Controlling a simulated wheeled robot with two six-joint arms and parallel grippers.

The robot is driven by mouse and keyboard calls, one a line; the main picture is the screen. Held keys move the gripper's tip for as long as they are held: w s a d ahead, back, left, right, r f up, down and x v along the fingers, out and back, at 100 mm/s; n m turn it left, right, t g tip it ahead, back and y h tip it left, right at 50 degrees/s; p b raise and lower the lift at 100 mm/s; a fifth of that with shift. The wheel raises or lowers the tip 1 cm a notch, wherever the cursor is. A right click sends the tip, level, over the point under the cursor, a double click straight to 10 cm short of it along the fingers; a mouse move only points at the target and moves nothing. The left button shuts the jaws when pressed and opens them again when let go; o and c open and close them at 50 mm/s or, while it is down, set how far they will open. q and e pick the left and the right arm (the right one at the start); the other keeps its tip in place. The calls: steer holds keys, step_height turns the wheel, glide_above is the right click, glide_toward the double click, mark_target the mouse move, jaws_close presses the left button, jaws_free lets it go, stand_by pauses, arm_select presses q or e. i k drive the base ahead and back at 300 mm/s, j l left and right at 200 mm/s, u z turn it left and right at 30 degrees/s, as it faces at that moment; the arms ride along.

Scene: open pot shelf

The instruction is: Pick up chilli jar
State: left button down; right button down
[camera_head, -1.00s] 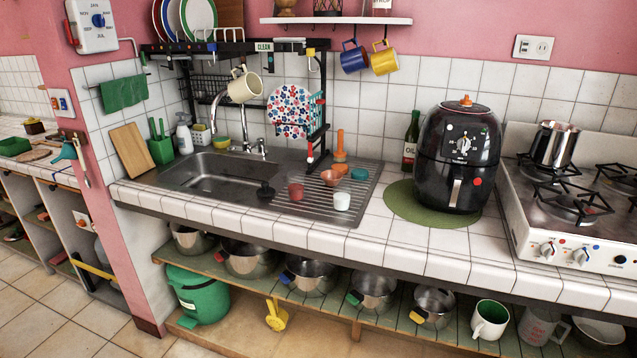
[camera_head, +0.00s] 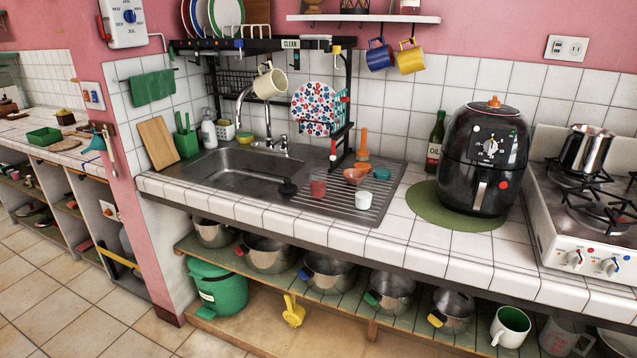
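I cannot make out a chilli jar in the head view. A dark green bottle (camera_head: 435,141) with a pale label reading something like "OIL" stands on the counter left of the black air fryer. On the wall shelf at the top, a container (camera_head: 410,6) with a cut-off label shows only its lower part. Neither of my grippers is in view.
A tiled counter (camera_head: 420,256) runs across, with a sink (camera_head: 245,170), a black air fryer (camera_head: 484,160) on a green mat (camera_head: 425,207) and a gas stove (camera_head: 583,225). Pots such as one steel pot (camera_head: 328,275) fill the open shelf below. Tiled floor (camera_head: 70,310) is free at left.

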mark_target(318, 183)
steer(key=i+j, duration=0.15)
steer(key=j, duration=0.15)
steer(key=i+j+z, duration=0.1)
steer(key=j, duration=0.2)
steer(key=i+j, duration=0.2)
steer(key=j, duration=0.15)
steer(key=i+j+z, duration=0.1)
steer(key=j, duration=0.2)
steer(key=i+j, duration=0.2)
steer(key=j, duration=0.15)
steer(key=i+j+z, duration=0.1)
steer(key=j, duration=0.25)
